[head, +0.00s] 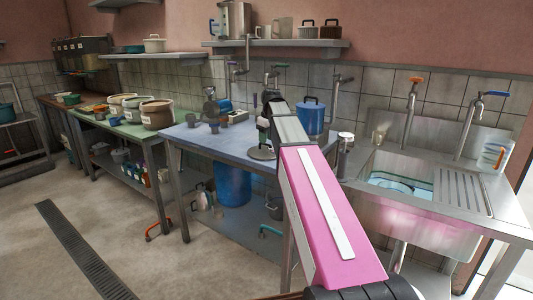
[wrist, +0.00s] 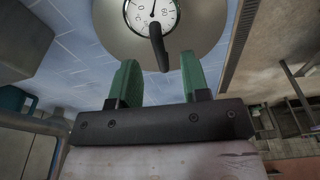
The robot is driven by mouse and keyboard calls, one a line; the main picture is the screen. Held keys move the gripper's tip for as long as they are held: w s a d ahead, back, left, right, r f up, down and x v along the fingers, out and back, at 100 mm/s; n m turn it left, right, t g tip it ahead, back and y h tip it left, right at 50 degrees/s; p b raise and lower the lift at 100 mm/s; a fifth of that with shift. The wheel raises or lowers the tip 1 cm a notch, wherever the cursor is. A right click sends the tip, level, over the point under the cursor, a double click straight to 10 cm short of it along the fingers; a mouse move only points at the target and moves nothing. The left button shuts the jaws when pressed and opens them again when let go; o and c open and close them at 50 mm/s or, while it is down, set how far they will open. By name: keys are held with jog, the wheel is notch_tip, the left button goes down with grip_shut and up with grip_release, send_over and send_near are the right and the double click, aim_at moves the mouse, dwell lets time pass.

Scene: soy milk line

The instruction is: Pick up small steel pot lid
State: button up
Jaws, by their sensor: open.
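The small steel pot lid (wrist: 118,42) is a round grey disc at the top of the wrist view, with a white dial and a dark curved handle (wrist: 157,46). In the head view a grey disc (head: 261,154), seemingly this lid, lies on the blue table beside my arm. My gripper (wrist: 158,58) has two green fingers, open, one on each side of the handle's lower end. They overlap the lid's near edge in the picture. I cannot tell whether they touch it. In the head view the fingers are hard to make out.
A sink (head: 400,178) with taps is at right. A green table (head: 125,128) with pots is at left. A steel shelf (head: 275,43) hangs above.

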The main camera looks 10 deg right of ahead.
aim_at(265, 148)
jog(key=f, duration=0.4)
jog(key=shift+w+a, duration=0.35)
grip_shut()
jog(key=shift+r, duration=0.1)
